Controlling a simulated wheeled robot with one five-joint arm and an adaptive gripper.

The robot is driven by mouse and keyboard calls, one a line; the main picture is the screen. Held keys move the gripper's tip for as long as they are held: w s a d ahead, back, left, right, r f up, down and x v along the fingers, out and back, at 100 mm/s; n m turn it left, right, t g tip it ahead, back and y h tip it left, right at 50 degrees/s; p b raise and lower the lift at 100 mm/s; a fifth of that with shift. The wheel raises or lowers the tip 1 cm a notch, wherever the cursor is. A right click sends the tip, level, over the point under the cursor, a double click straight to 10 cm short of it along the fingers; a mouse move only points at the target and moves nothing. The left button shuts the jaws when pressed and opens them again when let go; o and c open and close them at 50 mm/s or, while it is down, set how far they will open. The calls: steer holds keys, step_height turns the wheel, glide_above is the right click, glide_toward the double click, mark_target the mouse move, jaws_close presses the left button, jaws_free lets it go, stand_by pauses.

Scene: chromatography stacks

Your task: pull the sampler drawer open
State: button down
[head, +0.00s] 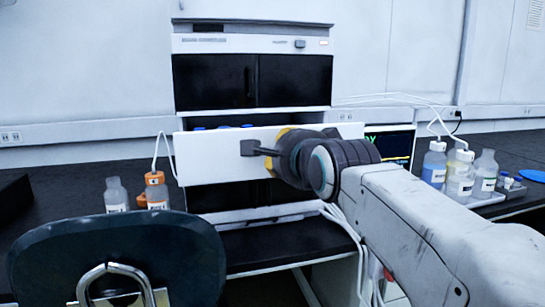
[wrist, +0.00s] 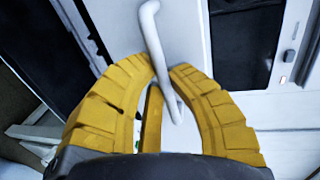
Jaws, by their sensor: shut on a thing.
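The sampler drawer's white front panel (head: 212,158) stands out from the chromatography stack, with blue-capped items (head: 222,127) showing just behind its top edge. Its grey bar handle (head: 250,147) is at the panel's middle. My gripper (head: 275,150) comes from the right and covers part of the handle and panel. In the wrist view my gripper's yellow fingers (wrist: 163,70) close around the lower part of the pale handle (wrist: 153,30). The white drawer front (wrist: 185,30) is behind it. The exact contact is partly hidden by the fingers.
The stack's upper unit (head: 250,80) has dark doors. Bottles stand left (head: 116,195) and in a tray at right (head: 460,178). A dark chair back (head: 120,255) stands at front left. A small screen (head: 392,145) is beside the stack. White tubes hang below the drawer.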

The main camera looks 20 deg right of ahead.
steer(key=shift+f+b+v, duration=0.2)
steer(key=shift+f+v, duration=0.05)
steer(key=shift+v, duration=0.7)
steer(key=shift+f+b+v, duration=0.15)
steer(key=shift+f+v, duration=0.05)
steer(key=shift+v, duration=0.75)
steer(key=shift+f+b+v, duration=0.2)
steer(key=shift+f+v, duration=0.05)
steer(key=shift+v, duration=0.7)
steer(key=shift+s, duration=0.15)
steer(key=c, duration=1.2)
jaws_free()
steer(key=shift+o, duration=0.2)
steer(key=shift+r, duration=0.1)
